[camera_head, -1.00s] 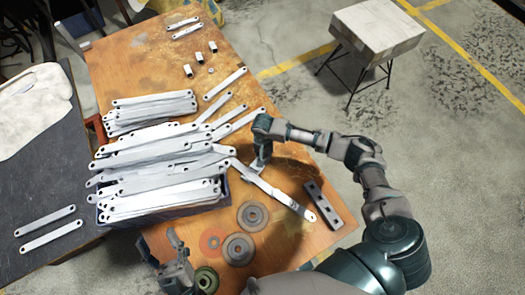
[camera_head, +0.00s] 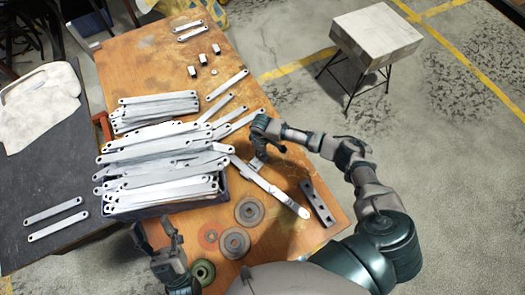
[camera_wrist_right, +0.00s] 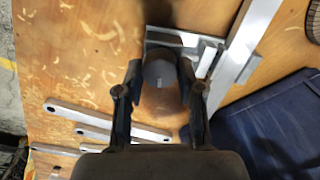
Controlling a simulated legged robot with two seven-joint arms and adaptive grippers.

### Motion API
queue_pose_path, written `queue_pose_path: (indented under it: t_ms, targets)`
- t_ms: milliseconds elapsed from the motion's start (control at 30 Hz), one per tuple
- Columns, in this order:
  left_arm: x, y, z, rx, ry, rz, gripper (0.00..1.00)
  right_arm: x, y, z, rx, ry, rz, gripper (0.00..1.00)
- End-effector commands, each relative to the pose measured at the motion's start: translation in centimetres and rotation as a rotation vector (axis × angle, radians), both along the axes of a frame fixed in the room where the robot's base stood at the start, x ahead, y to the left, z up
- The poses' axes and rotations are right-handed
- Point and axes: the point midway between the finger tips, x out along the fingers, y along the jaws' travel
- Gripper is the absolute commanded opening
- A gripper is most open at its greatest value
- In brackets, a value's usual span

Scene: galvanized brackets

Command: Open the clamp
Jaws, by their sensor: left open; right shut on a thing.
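The clamp (camera_head: 258,164) is a small metal piece on the long light bar, mostly hidden under my right gripper. In the right wrist view, its pale metal part (camera_wrist_right: 185,42) lies just beyond the fingertips. My right gripper (camera_head: 261,154) is over it. The right wrist view shows its two dark fingers (camera_wrist_right: 160,85) on either side of a rounded grey handle-like end (camera_wrist_right: 160,76), shut on it. How far the clamp is open cannot be told. My left gripper (camera_head: 156,232) is open and empty at the table's near left edge.
Stacked galvanized brackets (camera_head: 160,150) fill the table's left half, some in a dark blue bin (camera_head: 225,187). A drilled metal block (camera_head: 317,203) lies right of the bar. Grey discs (camera_head: 234,243) lie nearer me. A stool (camera_head: 375,35) stands beyond the table.

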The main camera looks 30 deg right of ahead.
Motion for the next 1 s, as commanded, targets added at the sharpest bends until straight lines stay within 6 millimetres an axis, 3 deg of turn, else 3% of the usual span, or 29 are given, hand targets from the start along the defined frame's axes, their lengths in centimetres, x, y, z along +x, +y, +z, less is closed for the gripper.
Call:
queue_pose_path:
  t_ms: [200,500,533,600,1000]
  targets:
    - [-0.03,0.00,0.48,0.000,-0.005,0.000,0.62,0.15,-0.19,0.15,-0.004,-0.003,0.320,0.03]
    - [-0.01,0.00,0.43,0.000,-0.004,0.000,0.62,0.15,-0.21,0.06,-0.004,-0.002,0.369,0.03]
    - [-0.01,0.00,0.43,0.000,-0.004,0.000,0.62,0.15,-0.21,0.06,-0.004,-0.003,0.368,0.45]
    - [0.00,0.00,0.43,0.000,-0.004,0.000,0.62,0.14,-0.19,0.05,-0.003,-0.002,0.368,0.59]
    - [0.00,0.00,0.43,0.000,-0.004,0.000,0.62,0.05,-0.06,-0.02,-0.001,0.000,0.368,0.59]
